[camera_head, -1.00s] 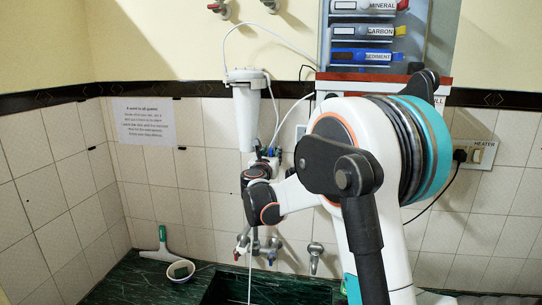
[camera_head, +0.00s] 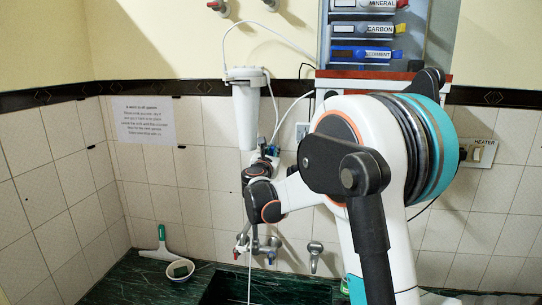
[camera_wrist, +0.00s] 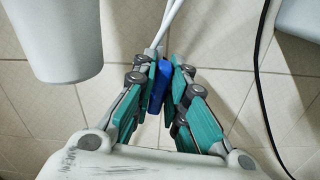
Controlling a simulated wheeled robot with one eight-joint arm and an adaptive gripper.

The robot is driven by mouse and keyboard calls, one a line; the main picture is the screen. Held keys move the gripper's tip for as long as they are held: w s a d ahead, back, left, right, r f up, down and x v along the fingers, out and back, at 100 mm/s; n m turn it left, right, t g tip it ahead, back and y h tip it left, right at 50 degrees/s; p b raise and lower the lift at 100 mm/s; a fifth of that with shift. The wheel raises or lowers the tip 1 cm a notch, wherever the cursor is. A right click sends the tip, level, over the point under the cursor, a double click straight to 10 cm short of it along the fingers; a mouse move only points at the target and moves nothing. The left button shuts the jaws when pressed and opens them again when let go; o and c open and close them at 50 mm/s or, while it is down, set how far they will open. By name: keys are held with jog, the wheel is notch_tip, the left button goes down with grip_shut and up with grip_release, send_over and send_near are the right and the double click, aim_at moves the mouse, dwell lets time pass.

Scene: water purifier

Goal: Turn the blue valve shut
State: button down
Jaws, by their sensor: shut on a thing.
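The blue valve handle (camera_wrist: 158,87) shows upright between the teal finger pads of my gripper (camera_wrist: 163,86) in the wrist view. The pads are closed on it from both sides. White tubes (camera_wrist: 168,30) run up from just behind it. In the head view my gripper (camera_head: 269,152) is small, in front of the tiled wall below the white filter canister. A little blue shows there, but most of the valve is hidden by my wrist.
The white filter canister (camera_head: 246,112) hangs close to my gripper and also shows in the wrist view (camera_wrist: 55,38). Taps (camera_head: 271,246) and a dark green counter (camera_head: 215,284) with a bowl (camera_head: 180,270) lie below. Thin tubes cross the wall.

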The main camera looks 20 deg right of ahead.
jog(key=shift+s+d+f+m+b, duration=0.25)
jog(key=shift+m+b, duration=0.45)
jog(key=shift+m, duration=1.95)
jog(key=shift+s+d+f+m+b, duration=0.2)
jog(key=shift+f+m+b, duration=0.45)
jog(key=shift+m, duration=1.95)
jog(key=shift+s+d+f+m+b, duration=0.2)
jog(key=shift+m+b, duration=0.6)
jog(key=shift+m, duration=1.85)
jog(key=shift+w+d, duration=0.1)
jog(key=shift+w, duration=0.05)
jog(key=c, duration=1.6)
grip_release()
jog(key=shift+c, duration=0.2)
jog(key=v, duration=1.2)
